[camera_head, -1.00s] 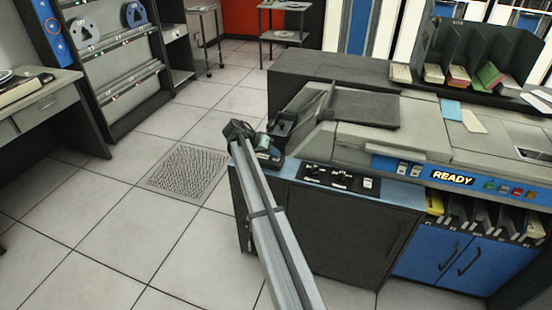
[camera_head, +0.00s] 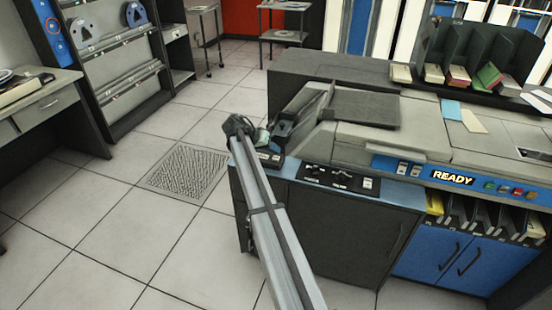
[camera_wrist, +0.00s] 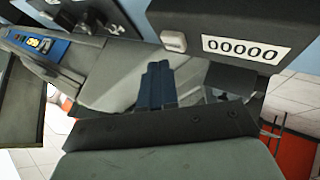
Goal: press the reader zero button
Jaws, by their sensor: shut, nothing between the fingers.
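In the wrist view a dark box carries a white counter (camera_wrist: 245,48) reading 00000. A small pale button (camera_wrist: 173,41) sits beside the digits; its label cannot be read, so I cannot tell for sure that it is the reader zero button. My gripper (camera_wrist: 158,68) is shut and empty, its dark fingers below the button in the picture and apparently apart from it. In the head view the end of my arm (camera_head: 238,126) is at the left end of the machine, next to a small dark box (camera_head: 269,157) that seems to be the counter.
A black panel with knobs and a white switch (camera_head: 340,178) is on the machine's front edge. The READY sign (camera_head: 452,178) and coloured buttons are farther right. A card rack (camera_head: 475,55) stands at the back right. Open floor (camera_head: 110,225) lies left of the machine.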

